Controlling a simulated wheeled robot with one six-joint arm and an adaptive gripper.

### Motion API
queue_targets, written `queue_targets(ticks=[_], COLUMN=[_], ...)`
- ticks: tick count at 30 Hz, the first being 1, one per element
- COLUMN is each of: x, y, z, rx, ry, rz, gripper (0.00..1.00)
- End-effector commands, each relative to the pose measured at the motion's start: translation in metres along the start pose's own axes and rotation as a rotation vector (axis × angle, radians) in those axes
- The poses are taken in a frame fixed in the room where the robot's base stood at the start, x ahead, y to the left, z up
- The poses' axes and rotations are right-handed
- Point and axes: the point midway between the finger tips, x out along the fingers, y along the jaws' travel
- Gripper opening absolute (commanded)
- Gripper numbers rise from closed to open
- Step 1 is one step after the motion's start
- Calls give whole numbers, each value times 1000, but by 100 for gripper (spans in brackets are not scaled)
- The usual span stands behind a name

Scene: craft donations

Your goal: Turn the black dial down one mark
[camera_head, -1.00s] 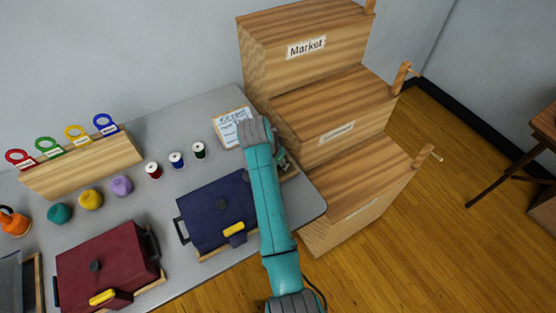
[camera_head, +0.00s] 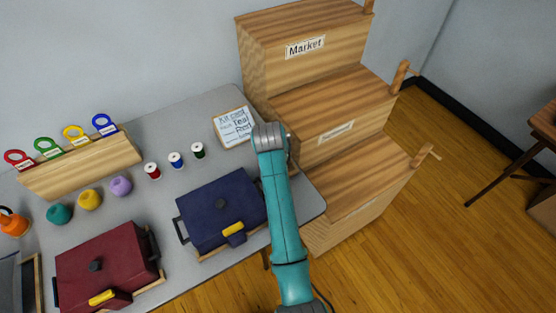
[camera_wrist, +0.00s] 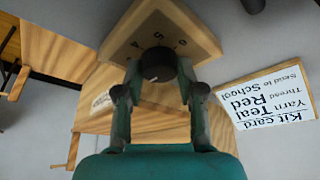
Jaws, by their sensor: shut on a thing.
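The black dial (camera_wrist: 158,64) sits on a wooden block (camera_wrist: 190,30) with small dark marks around it, seen upside down in the wrist view. My gripper (camera_wrist: 160,74) has one teal-and-dark finger on each side of the dial and is shut on it. The dial's pointer is hard to make out, so I cannot tell which mark it is at. In the head view my teal arm hides the dial and the gripper's fingertips, at the table's right end near the wooden steps.
A kit card (camera_head: 235,126) reading Yarn Teal, Thread Red, Send to School lies beside the arm. A navy case (camera_head: 215,205) and a maroon case (camera_head: 105,260) stand on the grey table. Wooden stepped boxes (camera_head: 325,95) with pegs rise at the right. Spools and yarn balls sit left.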

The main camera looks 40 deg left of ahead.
Motion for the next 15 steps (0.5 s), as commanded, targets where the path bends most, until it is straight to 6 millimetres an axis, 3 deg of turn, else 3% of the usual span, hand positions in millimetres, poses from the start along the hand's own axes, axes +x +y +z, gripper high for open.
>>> queue_targets(ticks=[6, 7, 9, 15], x=[0, 0, 0, 0], y=[0, 0, 0, 0], z=[0, 0, 0, 0], rx=[1, 1, 1, 2], ry=[-1, -1, 0, 0], rz=[0, 1, 1, 0], gripper=[3, 46, 62, 62])
